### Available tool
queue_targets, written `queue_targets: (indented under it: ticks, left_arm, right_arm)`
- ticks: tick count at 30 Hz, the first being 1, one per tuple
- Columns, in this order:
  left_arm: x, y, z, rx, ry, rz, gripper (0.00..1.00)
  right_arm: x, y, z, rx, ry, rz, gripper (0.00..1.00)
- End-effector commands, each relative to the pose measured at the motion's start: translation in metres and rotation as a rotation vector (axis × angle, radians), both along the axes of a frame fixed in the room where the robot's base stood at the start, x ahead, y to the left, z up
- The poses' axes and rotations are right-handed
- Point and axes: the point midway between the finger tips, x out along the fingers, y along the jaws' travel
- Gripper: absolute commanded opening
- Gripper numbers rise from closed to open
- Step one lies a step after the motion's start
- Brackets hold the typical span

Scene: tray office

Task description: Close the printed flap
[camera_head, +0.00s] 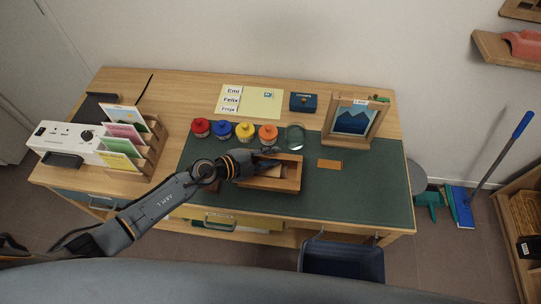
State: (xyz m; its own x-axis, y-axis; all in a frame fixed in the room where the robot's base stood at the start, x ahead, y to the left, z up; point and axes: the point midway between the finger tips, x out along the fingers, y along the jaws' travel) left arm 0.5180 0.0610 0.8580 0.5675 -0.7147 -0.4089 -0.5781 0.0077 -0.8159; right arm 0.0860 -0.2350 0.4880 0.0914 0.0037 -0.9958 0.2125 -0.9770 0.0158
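My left arm reaches in from the lower left. Its dark gripper (268,160) is at the left part of an open wooden box (298,173) on the green mat and covers part of it. The fingers are too small and dark to tell whether they are open or shut. A light brown piece (275,172) shows inside the box; I cannot tell what it is. I cannot make out for certain which thing is the printed flap. A wooden frame with a blue mountain picture (352,121) stands at the right back of the desk. My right gripper is not in view.
Red, blue, yellow and orange-lidded jars (245,131) stand behind the gripper. A card rack (152,151) and a white device (70,139) are at the left. An orange-brown strip (330,164) lies right of the box. The mat's right front is clear. A dark bin (342,262) stands in front.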

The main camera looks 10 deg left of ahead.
Motion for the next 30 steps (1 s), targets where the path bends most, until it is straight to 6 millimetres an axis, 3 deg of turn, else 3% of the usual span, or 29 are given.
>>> queue_targets:
  ticks: [11, 24, 30]
  left_arm:
    - [-0.005, 0.008, 0.004, 0.001, -0.001, 0.000, 0.25]
    - [-0.055, 0.069, 0.038, 0.003, 0.001, -0.001, 0.25]
    - [-0.067, 0.084, 0.047, 0.001, 0.001, 0.000, 0.25]
  right_arm:
    - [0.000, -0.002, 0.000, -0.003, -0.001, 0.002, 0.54]
    - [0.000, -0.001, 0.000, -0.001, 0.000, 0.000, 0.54]
    - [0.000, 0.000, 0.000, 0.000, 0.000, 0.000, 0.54]
